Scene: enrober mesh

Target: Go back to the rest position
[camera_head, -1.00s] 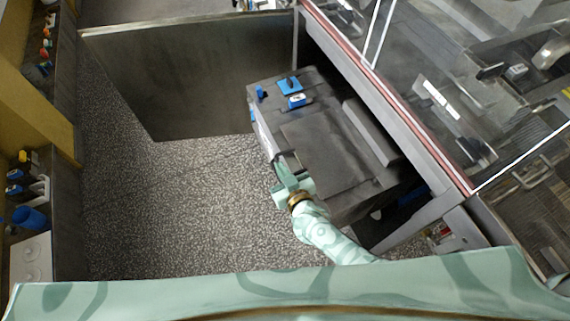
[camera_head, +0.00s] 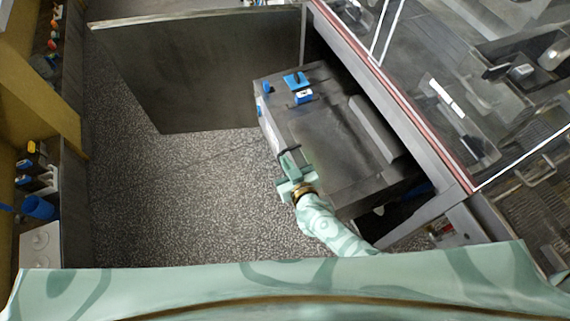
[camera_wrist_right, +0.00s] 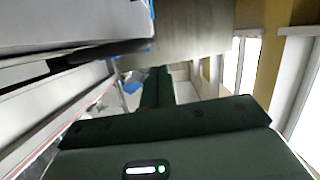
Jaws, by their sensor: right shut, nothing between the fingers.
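My right gripper (camera_head: 288,157) is shut and empty in the head view. It shows at the left edge of a dark grey box-shaped unit (camera_head: 330,150), over or just beside that edge; I cannot tell whether it touches. In the right wrist view my dark green gripper (camera_wrist_right: 158,85) shows closed fingers pointing away, with nothing between them. My left gripper is not in view.
Blue items (camera_head: 297,82) lie on the far end of the unit. A glass-sided machine (camera_head: 450,110) stands along the right. A blue cup (camera_head: 40,207) is on the left shelf. The speckled floor (camera_head: 180,200) is clear in the middle.

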